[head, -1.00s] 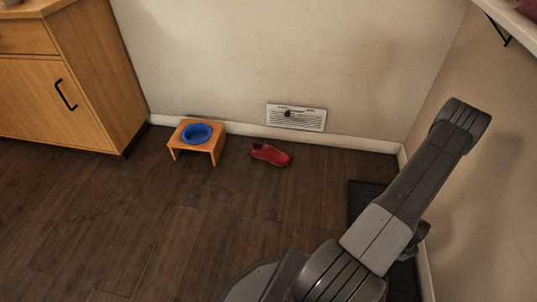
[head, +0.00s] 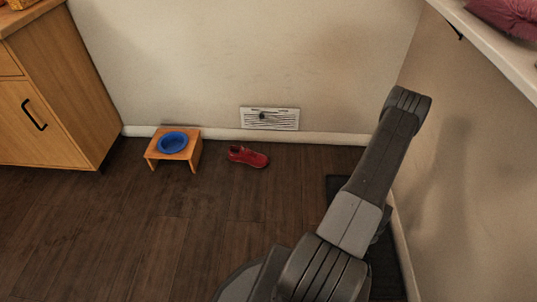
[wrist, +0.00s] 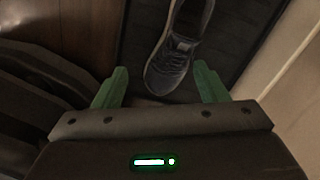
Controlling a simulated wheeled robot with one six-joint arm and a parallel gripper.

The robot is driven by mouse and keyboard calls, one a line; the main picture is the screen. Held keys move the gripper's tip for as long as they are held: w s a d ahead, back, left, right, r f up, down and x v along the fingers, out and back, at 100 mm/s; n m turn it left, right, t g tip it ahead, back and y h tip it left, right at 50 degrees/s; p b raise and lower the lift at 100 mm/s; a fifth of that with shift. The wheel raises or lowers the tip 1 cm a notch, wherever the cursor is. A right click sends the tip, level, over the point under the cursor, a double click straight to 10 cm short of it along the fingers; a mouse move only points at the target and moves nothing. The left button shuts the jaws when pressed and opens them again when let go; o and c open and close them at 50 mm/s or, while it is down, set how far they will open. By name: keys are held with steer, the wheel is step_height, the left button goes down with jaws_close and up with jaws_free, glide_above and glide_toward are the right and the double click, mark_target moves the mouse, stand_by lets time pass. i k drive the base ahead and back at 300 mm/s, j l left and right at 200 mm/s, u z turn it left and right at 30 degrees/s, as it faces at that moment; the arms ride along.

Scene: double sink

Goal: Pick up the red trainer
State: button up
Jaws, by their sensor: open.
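The red trainer (head: 248,156) lies on the dark wood floor near the back wall, just right of a small wooden stand, in the head view. My gripper (wrist: 160,84) shows in the wrist view with its two green fingers apart and nothing between them that I can see held. A dark grey shoe (wrist: 172,60) lies on the dark mat beyond the fingers; it is not the red one. In the head view my arm stands at the right, far from the red trainer, and my gripper is not visible there.
A wooden stand (head: 153,156) with a blue bowl (head: 173,142) is left of the trainer. A wooden cabinet (head: 60,130) is at the left. A dark mat (head: 334,186) lies by the right wall, under a shelf (head: 490,35). The floor before the trainer is clear.

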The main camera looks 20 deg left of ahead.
mark_target(248, 155)
steer(key=k+u, duration=0.15)
steer(key=k, duration=0.5)
steer(key=i+j+u, duration=0.15)
steer(key=u, duration=1.4)
steer(key=i+l, duration=1.6)
steer(key=i+j+u, duration=0.05)
steer(key=i+j, duration=0.05)
steer(key=i, duration=0.05)
